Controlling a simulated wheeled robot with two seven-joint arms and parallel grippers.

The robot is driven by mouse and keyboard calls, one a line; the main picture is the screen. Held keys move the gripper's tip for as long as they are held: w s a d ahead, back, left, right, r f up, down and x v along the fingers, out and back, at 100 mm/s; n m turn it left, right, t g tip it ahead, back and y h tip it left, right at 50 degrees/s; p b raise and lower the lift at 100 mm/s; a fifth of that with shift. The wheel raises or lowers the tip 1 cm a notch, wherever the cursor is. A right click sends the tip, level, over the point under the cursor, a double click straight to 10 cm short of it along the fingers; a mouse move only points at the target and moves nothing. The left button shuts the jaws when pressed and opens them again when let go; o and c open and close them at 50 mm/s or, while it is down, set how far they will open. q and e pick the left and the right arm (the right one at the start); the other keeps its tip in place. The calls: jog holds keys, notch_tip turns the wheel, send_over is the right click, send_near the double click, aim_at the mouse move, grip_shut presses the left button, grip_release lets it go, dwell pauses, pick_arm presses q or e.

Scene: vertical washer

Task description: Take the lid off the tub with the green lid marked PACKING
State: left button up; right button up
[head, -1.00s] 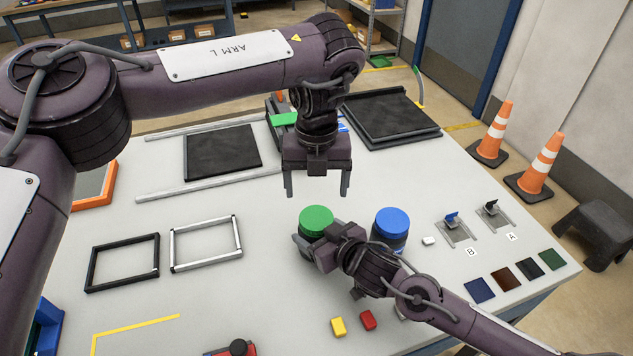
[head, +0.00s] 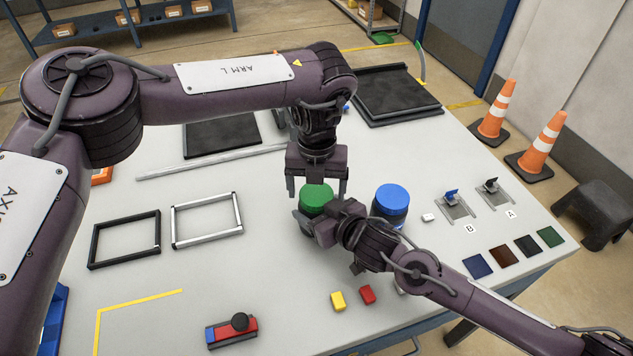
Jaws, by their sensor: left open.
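The tub with the green lid (head: 316,196) stands near the middle of the table. Its lid is on, its body is mostly hidden behind my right gripper, and no marking can be read. My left gripper (head: 317,194) points straight down over the lid and is open, with one finger on each side of it in this view. Whether the fingers touch the lid cannot be told. My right gripper (head: 305,222) comes in from the lower right at the tub's body, below the lid. One finger shows at the tub's near left side; the other is hidden.
A blue-lidded tub (head: 391,203) stands close on the right. A white block (head: 428,217), yellow block (head: 338,301) and red block (head: 367,294) lie nearby. Black (head: 124,239) and silver (head: 206,220) frames lie to the left. The table's front middle is mostly clear.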

pick_arm(q)
jog(key=c, duration=1)
jog(key=n, duration=0.6)
jog(key=shift+d, duration=0.1)
jog(key=n, duration=0.3)
jog(key=shift+r+n, duration=0.1)
jog(key=shift+n, duration=0.3)
jog(key=shift+r, duration=0.15)
jog(key=shift+r, duration=0.95)
